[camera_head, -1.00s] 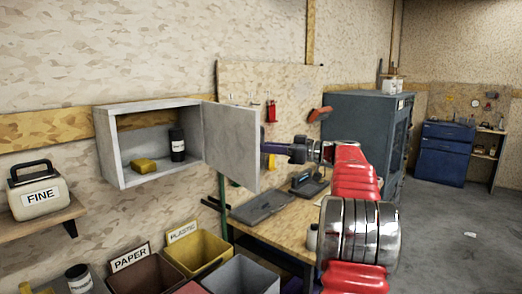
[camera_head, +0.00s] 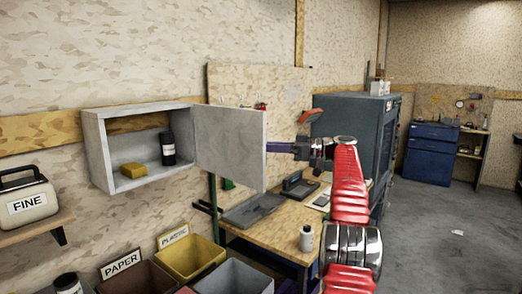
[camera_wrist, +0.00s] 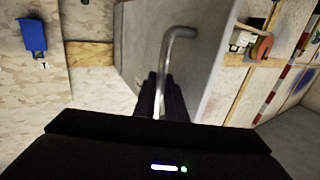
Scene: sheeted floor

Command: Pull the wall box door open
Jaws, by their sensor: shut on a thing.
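The grey wall box (camera_head: 97,150) hangs on the wall at left in the head view, its front uncovered. Its door (camera_head: 231,147) stands swung wide open to the right of the box. A yellow sponge-like block (camera_head: 133,170) and a dark bottle with a pale band (camera_head: 168,149) stand inside. My gripper (camera_head: 272,147) is at the door's far side, near its outer edge. In the wrist view my gripper (camera_wrist: 160,98) is shut on the bent metal handle (camera_wrist: 168,55) of the door (camera_wrist: 205,60). The handle's lower end is hidden between the fingers.
A wooden workbench (camera_head: 270,232) with a flat dark tray stands below the door. Labelled bins, including a yellow one (camera_head: 190,258), sit beneath the box. A dark grey cabinet (camera_head: 350,115) is behind my arm. Open floor (camera_head: 440,230) lies at right.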

